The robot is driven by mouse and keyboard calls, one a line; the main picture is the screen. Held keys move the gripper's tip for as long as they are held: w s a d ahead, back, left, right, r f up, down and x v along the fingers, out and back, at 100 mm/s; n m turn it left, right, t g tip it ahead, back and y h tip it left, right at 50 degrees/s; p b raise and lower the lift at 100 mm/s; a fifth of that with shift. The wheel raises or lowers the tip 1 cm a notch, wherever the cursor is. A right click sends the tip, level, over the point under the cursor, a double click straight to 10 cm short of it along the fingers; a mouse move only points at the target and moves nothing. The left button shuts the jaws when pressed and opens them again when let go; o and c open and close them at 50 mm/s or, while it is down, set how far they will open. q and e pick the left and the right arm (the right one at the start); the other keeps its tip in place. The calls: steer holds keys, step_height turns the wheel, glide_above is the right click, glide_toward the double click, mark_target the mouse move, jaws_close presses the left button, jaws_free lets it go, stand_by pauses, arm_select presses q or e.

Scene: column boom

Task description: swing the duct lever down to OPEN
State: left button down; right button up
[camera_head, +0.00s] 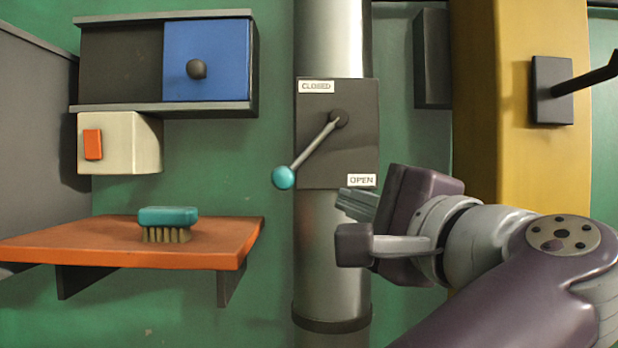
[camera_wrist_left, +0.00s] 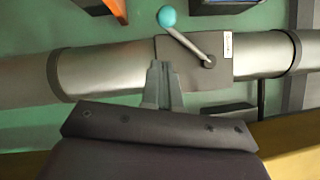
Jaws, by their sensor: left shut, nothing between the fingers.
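The duct lever (camera_head: 313,147) is a grey rod with a teal ball knob (camera_head: 283,178), slanting down and left from its dark pivot (camera_head: 338,118). It sits on a dark plate (camera_head: 350,150) on the metal duct (camera_head: 332,240). CLOSED is at the plate's top left, OPEN at its lower right. My left gripper (camera_head: 347,204) is shut and empty, right of the knob near the plate's lower edge, apart from the lever. In the left wrist view, the shut fingers (camera_wrist_left: 161,66) are at the plate's edge, with the lever (camera_wrist_left: 187,38) beyond. My right gripper is out of view.
An orange shelf (camera_head: 230,240) with a teal brush (camera_head: 168,222) stands left of the duct. Above it are a cream box (camera_head: 140,140) and a dark and blue cabinet (camera_head: 207,60). A yellow column (camera_head: 490,130) with a black handle (camera_head: 590,78) is at the right.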

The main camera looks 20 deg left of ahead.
mark_target(293, 181)
arm_select(q)
steer(key=w+a+r+p, duration=0.1)
steer(key=w+a+p, duration=0.1)
steer(key=a, duration=0.4)
steer(key=shift+w+r, duration=0.2)
steer(key=shift+w, duration=0.15)
steer(key=shift+s+a+b, duration=0.1)
steer(key=shift+a+b, duration=0.1)
steer(key=shift+b, duration=0.3)
steer(key=shift+r+m+t, duration=0.1)
steer(key=shift+m+t, duration=0.2)
steer(key=shift+m, duration=0.1)
steer(key=shift+b, duration=0.3)
